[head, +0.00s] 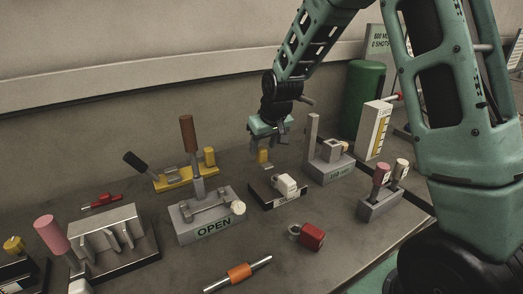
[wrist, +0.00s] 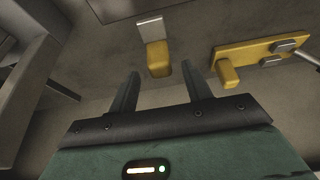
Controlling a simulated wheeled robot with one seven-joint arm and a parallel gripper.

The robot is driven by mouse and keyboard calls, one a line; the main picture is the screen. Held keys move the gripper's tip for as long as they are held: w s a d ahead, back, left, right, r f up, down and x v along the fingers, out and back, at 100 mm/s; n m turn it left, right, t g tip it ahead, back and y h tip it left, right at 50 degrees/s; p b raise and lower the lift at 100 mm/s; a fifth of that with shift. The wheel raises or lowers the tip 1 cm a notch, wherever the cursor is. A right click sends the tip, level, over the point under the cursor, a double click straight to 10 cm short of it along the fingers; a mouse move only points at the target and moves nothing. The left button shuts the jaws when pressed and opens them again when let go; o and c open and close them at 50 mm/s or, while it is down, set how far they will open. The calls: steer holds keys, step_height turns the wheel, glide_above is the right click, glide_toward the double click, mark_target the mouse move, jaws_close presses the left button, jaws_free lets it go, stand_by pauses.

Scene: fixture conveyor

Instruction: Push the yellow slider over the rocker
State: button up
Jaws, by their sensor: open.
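A small yellow block (head: 263,155), which looks like the yellow slider, stands with a grey metal plate at its foot, behind a black base. In the wrist view the yellow block (wrist: 158,58) lies just ahead of the fingertips, roughly in line with the gap between them. A white piece (head: 285,184) on the black base (head: 262,195) may be the rocker; I cannot tell for sure. My gripper (head: 266,143) is open and empty, pointing down above the yellow block. It also shows in the wrist view (wrist: 158,82). No contact is visible.
A yellow plate fixture (head: 172,183) with its own yellow knob (head: 209,156) is to the left. A grey OPEN fixture (head: 205,222) with a tall brown-handled lever is in front of it. A grey fixture with a tall post (head: 313,137) stands close on the right.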

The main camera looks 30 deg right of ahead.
mark_target(262, 149)
steer(key=shift+x, duration=1.65)
